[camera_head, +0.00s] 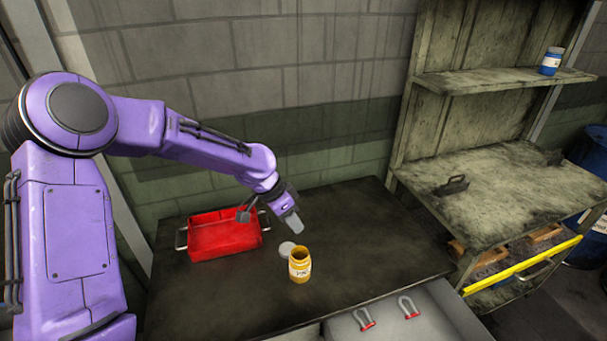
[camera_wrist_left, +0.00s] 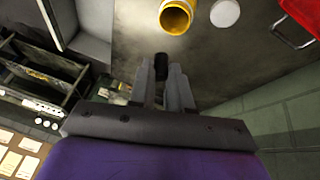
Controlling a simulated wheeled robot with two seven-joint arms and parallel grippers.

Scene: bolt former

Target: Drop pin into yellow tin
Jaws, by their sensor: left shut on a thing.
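The yellow tin (camera_head: 299,267) stands open and upright on the dark table, with a pale label on its side. Its open mouth shows at the top of the left wrist view (camera_wrist_left: 176,15). My left gripper (camera_head: 293,221) is above the table, just behind and above the tin in the head view. In the left wrist view its fingers (camera_wrist_left: 163,82) are shut on a short dark cylinder, the pin (camera_wrist_left: 161,62). The pin is outside the tin, apart from it. I cannot make out the pin in the head view. My right gripper is not in view.
A round pale lid (camera_head: 287,248) lies beside the tin. A red tray (camera_head: 222,238) with metal handles sits to the left. A worn workbench (camera_head: 520,190) with a shelf and a blue jar (camera_head: 551,61) stands at the right. The table's right part is clear.

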